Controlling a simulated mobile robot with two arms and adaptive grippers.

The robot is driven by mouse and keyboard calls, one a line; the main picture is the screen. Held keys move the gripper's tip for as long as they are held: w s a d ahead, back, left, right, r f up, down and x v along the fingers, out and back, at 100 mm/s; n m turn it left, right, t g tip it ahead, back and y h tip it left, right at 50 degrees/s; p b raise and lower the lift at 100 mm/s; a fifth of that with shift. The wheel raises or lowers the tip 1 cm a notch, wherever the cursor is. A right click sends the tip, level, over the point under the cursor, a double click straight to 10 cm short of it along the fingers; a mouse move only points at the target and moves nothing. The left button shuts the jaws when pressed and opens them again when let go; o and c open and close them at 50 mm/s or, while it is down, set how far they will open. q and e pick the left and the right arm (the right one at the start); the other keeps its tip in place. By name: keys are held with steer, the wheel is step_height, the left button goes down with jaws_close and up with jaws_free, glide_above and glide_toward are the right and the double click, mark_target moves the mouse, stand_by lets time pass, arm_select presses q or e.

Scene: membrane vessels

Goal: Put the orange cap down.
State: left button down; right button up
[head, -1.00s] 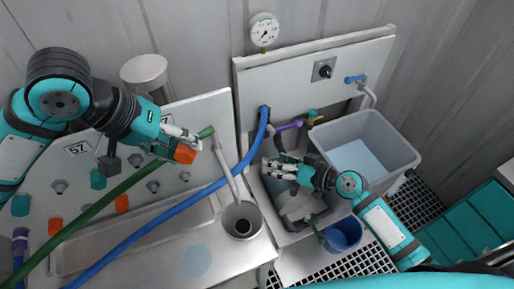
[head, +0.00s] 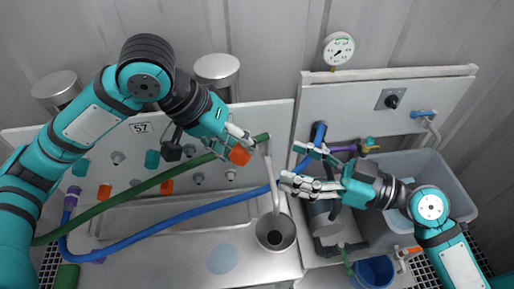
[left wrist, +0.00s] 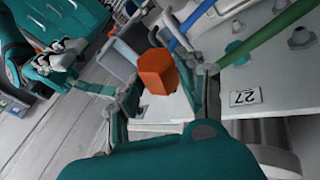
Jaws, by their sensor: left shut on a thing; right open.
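The orange cap (head: 240,155) is held in my left gripper (head: 240,142), which is shut on it in front of the pale panel, above the bench. In the left wrist view the cap (left wrist: 157,72) is a faceted orange block between the two fingers. My right gripper (head: 305,170) is open and empty, its fingers spread near the blue hose in front of the right-hand unit. The steel bench top (head: 170,262) below the panel carries a flat pale blue round mark (head: 222,260).
A green hose (head: 130,194) and a blue hose (head: 180,217) cross the panel and bench. A steel funnel-like cup (head: 275,232) stands at the bench's right. Other orange pieces (head: 104,191) sit on the panel. A grey tub (head: 450,180) and blue bucket (head: 373,271) are at right.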

mark_target(242, 152)
steer(key=x, duration=1)
steer(key=shift+f, duration=0.1)
steer(key=shift+w, duration=0.1)
steer(key=c, duration=1.2)
arm_select(q)
steer(key=c, duration=0.7)
jaws_free()
steer(key=shift+a, duration=0.1)
